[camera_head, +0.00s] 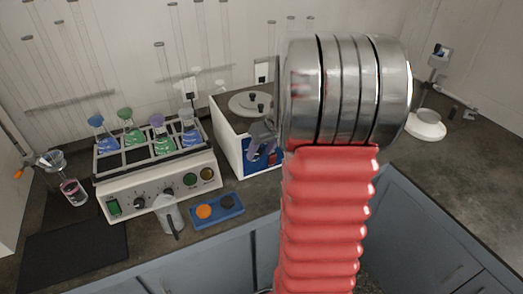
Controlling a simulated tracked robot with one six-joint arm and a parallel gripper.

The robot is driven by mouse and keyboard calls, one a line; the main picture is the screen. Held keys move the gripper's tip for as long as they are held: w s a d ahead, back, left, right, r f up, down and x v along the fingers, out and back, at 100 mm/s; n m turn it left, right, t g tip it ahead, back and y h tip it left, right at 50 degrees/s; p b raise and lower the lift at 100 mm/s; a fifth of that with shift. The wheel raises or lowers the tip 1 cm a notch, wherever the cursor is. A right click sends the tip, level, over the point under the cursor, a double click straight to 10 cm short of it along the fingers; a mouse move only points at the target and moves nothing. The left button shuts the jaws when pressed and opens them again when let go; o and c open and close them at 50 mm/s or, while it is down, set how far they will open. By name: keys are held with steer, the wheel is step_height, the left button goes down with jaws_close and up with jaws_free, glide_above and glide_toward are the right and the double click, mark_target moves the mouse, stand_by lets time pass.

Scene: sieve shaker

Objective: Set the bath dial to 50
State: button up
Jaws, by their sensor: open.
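The bath appears to be the white box (229,139) with a blue front panel (251,161) and a round grey lid on top, at the middle back of the bench. My gripper (262,143) is small in view, grey and open, in front of the blue panel. I cannot tell whether it touches anything there. The dial and its scale cannot be made out; the gripper and my red-sleeved arm cover the right part of the panel.
A flask shaker (155,189) with several flasks and front knobs stands left of the bath. In front are a clear jug (169,215) and a blue tray (230,216) with an orange and a dark round piece. A black mat (75,258) lies front left.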

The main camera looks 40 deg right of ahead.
steer(key=c, duration=1.1)
steer(key=shift+o, duration=0.2)
steer(key=shift+d, duration=0.15)
steer(key=shift+y, duration=0.4)
steer(key=y, duration=0.1)
steer(key=t+y, duration=0.1)
steer(key=d+m+y, duration=0.1)
steer(key=shift+s+f+t+y, duration=0.15)
steer(key=shift+f+t+y, duration=0.1)
steer(key=shift+t+y, duration=0.15)
steer(key=shift+d+f+m+t+y, duration=0.1)
steer(key=shift+m+t+y, duration=0.15)
steer(key=shift+y, duration=0.45)
steer(key=shift+a+f+m+t+y, duration=0.15)
steer(key=shift+t+y, duration=0.15)
steer(key=shift+y, duration=0.4)
steer(key=shift+d+f+m+t+y, duration=0.15)
steer(key=shift+m+t+y, duration=0.1)
steer(key=shift+y, duration=0.45)
steer(key=shift+r, duration=0.1)
